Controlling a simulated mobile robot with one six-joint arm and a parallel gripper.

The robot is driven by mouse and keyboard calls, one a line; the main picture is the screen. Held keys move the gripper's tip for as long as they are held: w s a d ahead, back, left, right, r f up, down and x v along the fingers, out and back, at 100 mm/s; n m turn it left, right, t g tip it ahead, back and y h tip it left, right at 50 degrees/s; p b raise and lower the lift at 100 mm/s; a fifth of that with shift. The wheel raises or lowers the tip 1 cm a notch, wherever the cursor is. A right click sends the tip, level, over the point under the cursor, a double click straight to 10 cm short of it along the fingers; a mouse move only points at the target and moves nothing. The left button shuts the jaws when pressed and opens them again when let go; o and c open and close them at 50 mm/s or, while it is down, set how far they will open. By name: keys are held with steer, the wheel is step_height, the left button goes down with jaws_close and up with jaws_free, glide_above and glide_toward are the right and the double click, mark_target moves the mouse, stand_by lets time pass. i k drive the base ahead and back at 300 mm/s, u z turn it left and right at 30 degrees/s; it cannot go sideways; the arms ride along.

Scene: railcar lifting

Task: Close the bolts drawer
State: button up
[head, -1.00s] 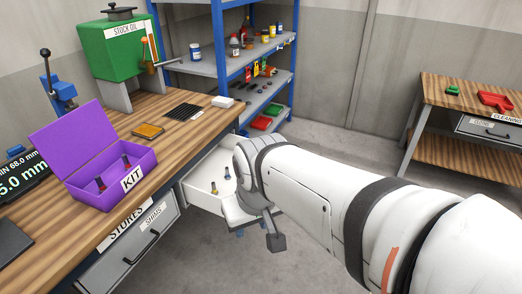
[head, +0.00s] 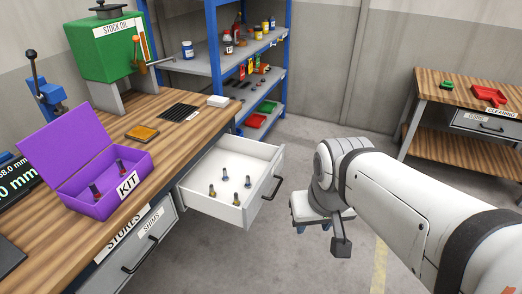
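The bolts drawer (head: 224,210) is a white drawer pulled well out from under the wooden workbench. Several small bolts (head: 225,175) with blue or brass-coloured parts stand inside it. Its dark bar handle (head: 271,188) is on the front panel, facing right; no label shows on it. My gripper (head: 314,228) is to the right of the drawer, apart from the handle, pointing down above the floor. Two blue fingertips show apart under its white body, with nothing seen between them; the arm's end partly hides it.
A shut drawer labelled shims (head: 140,248) is nearer on the same bench. A purple kit box (head: 97,204) stands on the bench top. A blue-framed shelf (head: 214,75) stands behind, and a cleaning table (head: 460,92) at right. The floor around the gripper is clear.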

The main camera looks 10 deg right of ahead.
mark_target(241, 157)
steer(key=u, duration=0.05)
steer(key=i, duration=1)
steer(key=z, duration=0.05)
